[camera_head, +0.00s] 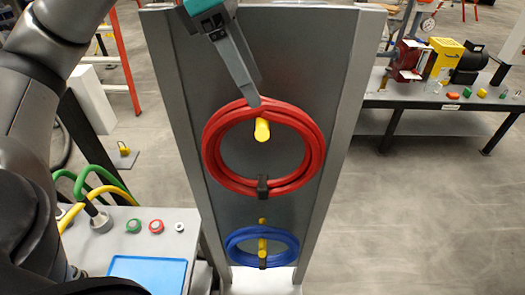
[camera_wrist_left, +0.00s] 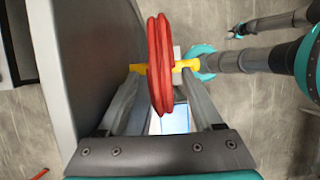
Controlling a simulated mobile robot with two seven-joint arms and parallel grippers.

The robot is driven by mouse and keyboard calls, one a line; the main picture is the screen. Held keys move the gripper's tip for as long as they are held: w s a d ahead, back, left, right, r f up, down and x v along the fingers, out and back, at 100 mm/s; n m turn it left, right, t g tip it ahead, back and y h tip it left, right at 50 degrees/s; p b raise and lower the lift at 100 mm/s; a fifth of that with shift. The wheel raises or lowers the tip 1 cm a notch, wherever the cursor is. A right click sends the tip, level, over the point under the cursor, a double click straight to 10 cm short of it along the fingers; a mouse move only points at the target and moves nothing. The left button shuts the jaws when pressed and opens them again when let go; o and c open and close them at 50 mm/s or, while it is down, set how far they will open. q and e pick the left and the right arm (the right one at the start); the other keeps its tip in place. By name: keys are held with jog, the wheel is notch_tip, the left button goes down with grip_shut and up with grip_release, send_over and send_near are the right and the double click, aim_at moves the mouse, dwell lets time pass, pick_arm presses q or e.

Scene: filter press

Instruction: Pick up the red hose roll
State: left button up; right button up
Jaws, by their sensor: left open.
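The red hose roll (camera_head: 214,150) hangs on a yellow peg (camera_head: 262,130) on the upright grey panel (camera_head: 285,60). A dark clip (camera_head: 262,187) sits at its bottom. My left gripper (camera_head: 253,98) comes down from above, its visible finger overlapping the top of the roll. In the left wrist view, the red hose roll (camera_wrist_left: 159,60) stands edge-on between the two spread fingers of the left gripper (camera_wrist_left: 160,100). The fingers lie on either side of it, with gaps visible. The yellow peg (camera_wrist_left: 187,64) shows on both sides of the roll.
A blue hose roll (camera_head: 234,254) hangs on a lower peg. A table with a blue tray (camera_head: 148,272) and green and yellow hoses stands at the left. A workbench (camera_head: 445,97) with machine parts stands at the right. Floor between panel and workbench is clear.

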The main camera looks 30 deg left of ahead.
pick_arm(q)
jog(key=shift+x, duration=1.3)
grip_shut()
jog(key=shift+r, duration=0.1)
